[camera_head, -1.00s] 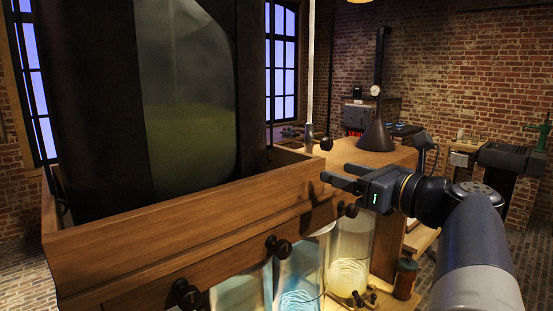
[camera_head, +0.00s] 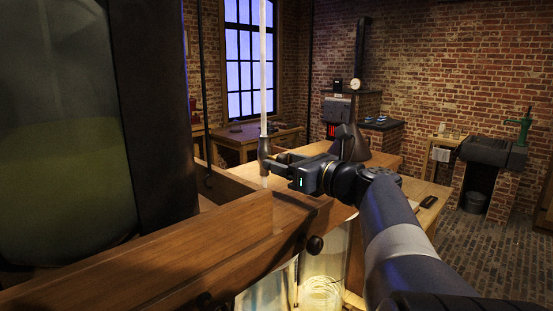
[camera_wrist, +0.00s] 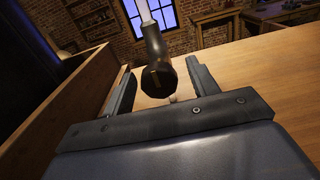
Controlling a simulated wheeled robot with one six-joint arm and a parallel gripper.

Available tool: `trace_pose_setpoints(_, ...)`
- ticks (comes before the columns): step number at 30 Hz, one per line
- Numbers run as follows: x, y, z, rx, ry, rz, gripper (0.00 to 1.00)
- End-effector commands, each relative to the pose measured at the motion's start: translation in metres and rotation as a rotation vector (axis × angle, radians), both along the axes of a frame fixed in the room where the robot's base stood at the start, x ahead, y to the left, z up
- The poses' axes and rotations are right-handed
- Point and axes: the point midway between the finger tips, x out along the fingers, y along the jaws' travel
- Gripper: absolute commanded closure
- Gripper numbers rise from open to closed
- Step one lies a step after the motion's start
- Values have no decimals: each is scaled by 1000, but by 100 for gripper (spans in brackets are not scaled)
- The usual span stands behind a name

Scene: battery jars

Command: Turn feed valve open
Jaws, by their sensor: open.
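I cannot tell whether either finger touches the knob. In the head view the knob is hidden behind the fingers.
A wooden trough wall (camera_head: 160,255) with a black knob (camera_head: 315,244) runs below and left of my arm. A large glass tank (camera_head: 65,170) stands at left. A lit glass jar (camera_head: 323,270) is underneath. A dark funnel-shaped object (camera_head: 351,146) stands beyond my gripper.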

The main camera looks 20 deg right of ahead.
Motion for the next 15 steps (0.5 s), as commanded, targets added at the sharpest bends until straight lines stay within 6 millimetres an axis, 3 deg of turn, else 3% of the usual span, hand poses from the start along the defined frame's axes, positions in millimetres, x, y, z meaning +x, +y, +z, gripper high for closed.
trace_pose_setpoints(11,5,2,0,0,0,-1,44)
trace_pose_setpoints(15,5,2,0,0,0,-1,55)
